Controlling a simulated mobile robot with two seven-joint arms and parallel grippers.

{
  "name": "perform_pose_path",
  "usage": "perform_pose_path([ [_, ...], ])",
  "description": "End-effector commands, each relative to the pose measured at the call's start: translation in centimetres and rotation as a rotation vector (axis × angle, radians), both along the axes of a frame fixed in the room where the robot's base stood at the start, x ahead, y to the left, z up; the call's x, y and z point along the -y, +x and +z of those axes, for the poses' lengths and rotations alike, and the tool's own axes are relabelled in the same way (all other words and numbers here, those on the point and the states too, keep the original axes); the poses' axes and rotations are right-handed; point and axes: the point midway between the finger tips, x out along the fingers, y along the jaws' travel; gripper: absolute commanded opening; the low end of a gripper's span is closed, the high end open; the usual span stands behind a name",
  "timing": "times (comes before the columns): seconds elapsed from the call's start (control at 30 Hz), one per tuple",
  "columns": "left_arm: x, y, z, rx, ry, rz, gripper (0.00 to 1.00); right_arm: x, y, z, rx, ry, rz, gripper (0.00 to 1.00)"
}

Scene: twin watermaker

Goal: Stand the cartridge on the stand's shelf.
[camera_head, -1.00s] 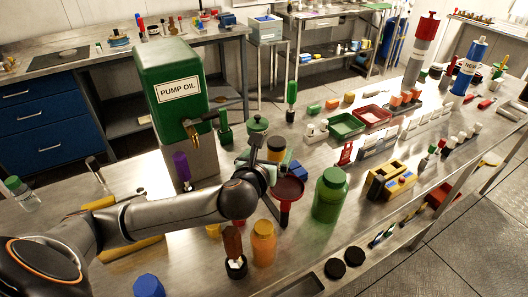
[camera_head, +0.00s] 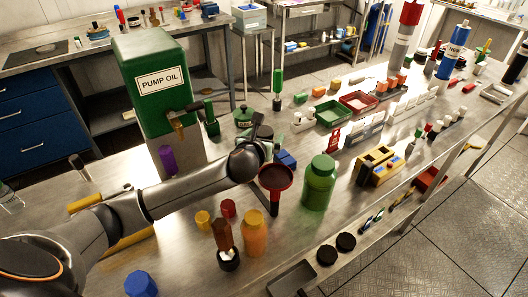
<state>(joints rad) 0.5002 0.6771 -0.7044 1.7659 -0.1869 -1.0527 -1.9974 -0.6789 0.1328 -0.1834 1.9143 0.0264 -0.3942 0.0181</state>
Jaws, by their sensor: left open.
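A blue cylindrical cartridge (camera_head: 453,52) with a white band marked "NEW" stands upright at the far right of the bench. Left of it stands a tall grey cylinder with a red top (camera_head: 405,35), also upright. I cannot tell which part there is the stand's shelf. My left gripper (camera_head: 262,136) is at mid-bench, well apart from the cartridge, beyond the red funnel (camera_head: 276,178). It is open; its fingers are partly hidden by my own wrist, and I see nothing held. My right gripper is out of view.
A green pump oil tank (camera_head: 150,85) stands left of my gripper. A green jar (camera_head: 319,182) and an orange bottle (camera_head: 255,232) stand nearer. Green (camera_head: 334,113) and red (camera_head: 359,103) trays and white racks lie between my gripper and the cartridge.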

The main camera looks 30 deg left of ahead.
Motion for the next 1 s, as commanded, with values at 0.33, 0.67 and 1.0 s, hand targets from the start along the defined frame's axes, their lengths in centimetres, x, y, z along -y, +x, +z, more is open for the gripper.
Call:
perform_pose_path([
  [0.33,-0.7,2.7,-1.1,0.001,0.000,-0.001,1.00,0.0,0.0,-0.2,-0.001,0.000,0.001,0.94],
  [0.67,-0.7,2.7,-1.1,0.000,0.000,-0.001,0.86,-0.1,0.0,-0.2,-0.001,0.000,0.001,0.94],
  [1.0,-0.7,2.7,-1.2,0.000,0.000,-0.001,0.48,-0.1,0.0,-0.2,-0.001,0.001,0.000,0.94],
])
